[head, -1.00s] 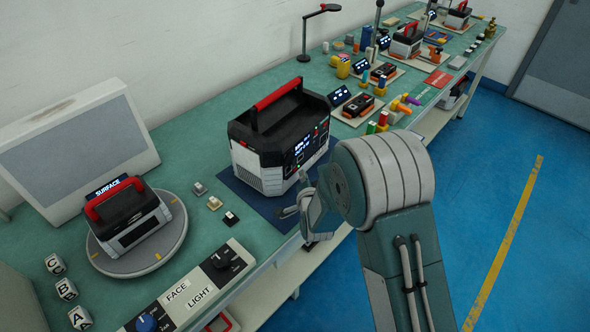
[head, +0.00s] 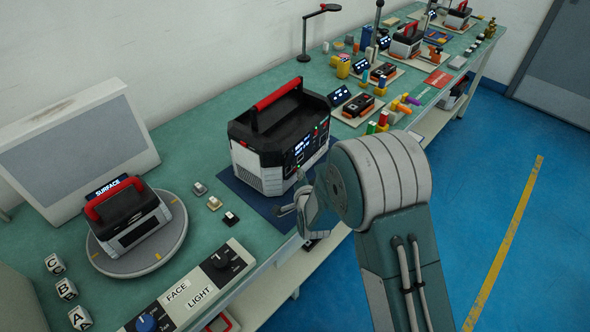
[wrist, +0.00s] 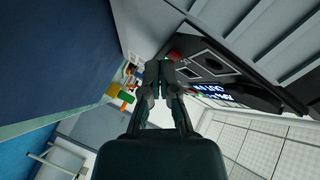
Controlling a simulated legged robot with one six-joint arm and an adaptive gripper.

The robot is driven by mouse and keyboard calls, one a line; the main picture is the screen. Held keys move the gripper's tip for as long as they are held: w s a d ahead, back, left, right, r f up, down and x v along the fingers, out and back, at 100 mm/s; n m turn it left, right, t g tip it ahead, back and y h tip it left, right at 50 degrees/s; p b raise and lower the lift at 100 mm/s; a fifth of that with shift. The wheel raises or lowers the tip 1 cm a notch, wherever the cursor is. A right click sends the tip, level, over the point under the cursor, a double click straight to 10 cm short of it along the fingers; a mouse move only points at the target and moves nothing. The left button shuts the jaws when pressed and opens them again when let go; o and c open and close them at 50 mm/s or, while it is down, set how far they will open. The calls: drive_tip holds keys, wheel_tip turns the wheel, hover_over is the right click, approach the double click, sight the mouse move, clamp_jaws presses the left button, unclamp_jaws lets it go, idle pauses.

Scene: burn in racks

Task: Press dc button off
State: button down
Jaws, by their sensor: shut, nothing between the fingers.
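The power station (head: 280,135) is a black and light grey box with a red carry handle. It stands on a dark blue mat on the bench. Its front panel has a lit blue-white display (head: 303,144) and small green and red marks; I cannot read which button is DC. My gripper (head: 298,190) is at the front panel's lower side, partly hidden by my arm. In the wrist view my gripper (wrist: 159,68) is shut and empty, its fingertips close to the panel. The display (wrist: 212,91) shows there to the right. Whether the tips touch the panel, I cannot tell.
A turntable (head: 165,245) with a smaller red-handled unit is at left, near a control box with knobs (head: 222,262). Small switches (head: 214,203) lie between them. Coloured parts and more units fill the bench behind. The blue floor at right is clear.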

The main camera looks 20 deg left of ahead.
drive_tip(key=shift+a, duration=0.15)
idle(0.4)
drive_tip(key=shift+s+d, duration=0.15)
drive_tip(key=shift+d, duration=0.45)
drive_tip(key=shift+s+d, duration=0.3)
drive_tip(key=shift+d, duration=0.65)
drive_tip(key=shift+s+d, duration=0.25)
drive_tip(key=shift+d, duration=0.75)
drive_tip(key=shift+s+d, duration=0.3)
drive_tip(key=shift+d, duration=0.65)
drive_tip(key=s+d, duration=0.2)
drive_tip(key=d, duration=0.5)
drive_tip(key=shift+s+d, duration=0.2)
drive_tip(key=shift+d, duration=0.1)
drive_tip(key=shift+r, duration=0.1)
